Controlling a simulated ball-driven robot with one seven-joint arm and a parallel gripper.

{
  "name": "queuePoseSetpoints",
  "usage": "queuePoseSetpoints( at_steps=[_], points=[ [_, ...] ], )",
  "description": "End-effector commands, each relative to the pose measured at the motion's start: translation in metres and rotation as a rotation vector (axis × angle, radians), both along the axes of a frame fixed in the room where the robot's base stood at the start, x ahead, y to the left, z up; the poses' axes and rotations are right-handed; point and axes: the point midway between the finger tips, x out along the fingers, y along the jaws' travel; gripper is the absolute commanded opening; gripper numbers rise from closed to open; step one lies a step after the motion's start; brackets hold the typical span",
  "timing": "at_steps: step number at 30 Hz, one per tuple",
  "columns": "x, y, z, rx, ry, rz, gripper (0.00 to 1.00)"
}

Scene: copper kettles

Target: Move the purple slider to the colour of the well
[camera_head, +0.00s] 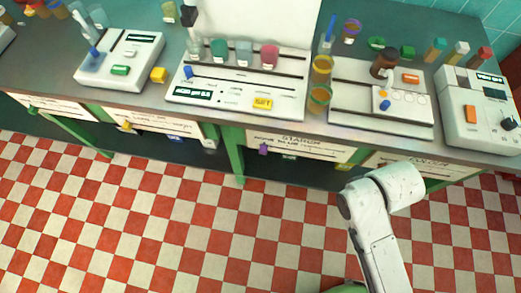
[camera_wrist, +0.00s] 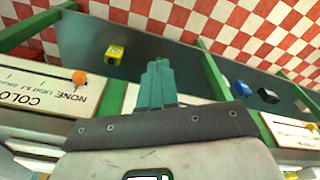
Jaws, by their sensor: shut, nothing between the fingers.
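A small purple slider knob (camera_head: 263,149) sits near the left end of a white front panel (camera_head: 315,151) lettered STARCH, below the bench edge. It is not seen in the wrist view. On the bench above, a device with a row of small round wells (camera_head: 410,97) has one orange-yellow well (camera_head: 383,94) at its left; the others look pale. I cannot tell which well the task means. My gripper (camera_wrist: 158,75) is shut and empty in the wrist view, over the dark area below the bench. In the head view its fingers are hidden; my arm is at lower right.
The wrist view shows an orange knob (camera_wrist: 80,79) on an upside-down lettered panel (camera_wrist: 40,92), a yellow block (camera_wrist: 115,52) and a blue block (camera_wrist: 243,88). Green legs (camera_head: 230,150) stand under the bench. Jars and devices crowd the bench top. The checkered floor (camera_head: 170,220) is clear.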

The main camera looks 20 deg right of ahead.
Motion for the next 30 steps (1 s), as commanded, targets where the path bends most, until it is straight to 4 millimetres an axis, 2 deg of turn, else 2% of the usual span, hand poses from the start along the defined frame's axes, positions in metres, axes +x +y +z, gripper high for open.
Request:
queuePoseSetpoints(
  at_steps=[14,17,20,23,27,30],
  points=[
    [0.0,0.0,0.0,0.0,0.0,0.0,0.0],
    [0.0,0.0,-0.002,-0.003,0.0,0.004,0.07],
    [0.005,-0.002,-0.015,-0.043,0.001,0.052,0.16],
    [0.016,-0.006,-0.041,-0.147,0.006,0.177,0.26],
    [0.042,-0.011,-0.082,-0.392,0.032,0.469,0.39],
    [0.065,-0.008,-0.101,-0.589,0.067,0.704,0.49]
  ],
)
